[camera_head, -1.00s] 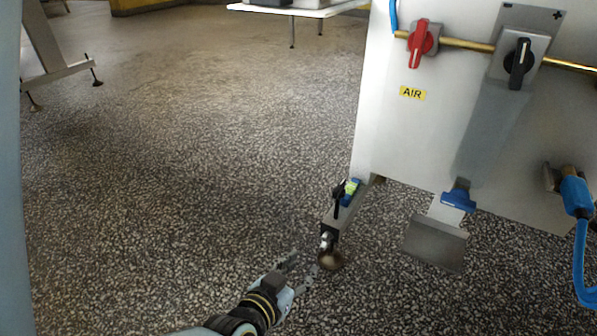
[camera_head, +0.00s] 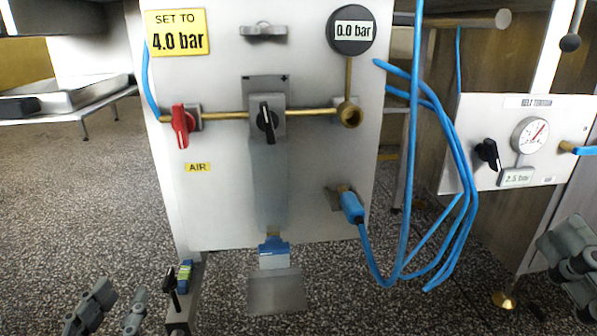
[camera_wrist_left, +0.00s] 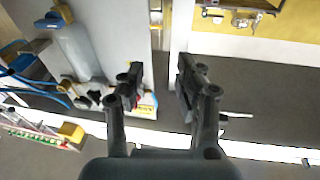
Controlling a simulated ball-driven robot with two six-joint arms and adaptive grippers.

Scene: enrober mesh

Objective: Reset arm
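My left gripper (camera_head: 112,310) is at the lower left of the head view, its two grey fingers apart with floor showing between them. In the left wrist view the same gripper (camera_wrist_left: 158,88) is open, with nothing between its dark fingers. My right gripper (camera_head: 570,268) shows only in part at the right edge of the head view; its opening is unclear. Neither gripper is seen touching anything.
A white panel (camera_head: 215,215) carries a red lever (camera_head: 182,126), a black knob (camera_head: 267,122), a gauge (camera_head: 352,30) reading 0.0 bar and a blue hose (camera_head: 375,262). A belt tension panel (camera_head: 465,125) is at right. Speckled floor (camera_head: 100,210) is clear at left.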

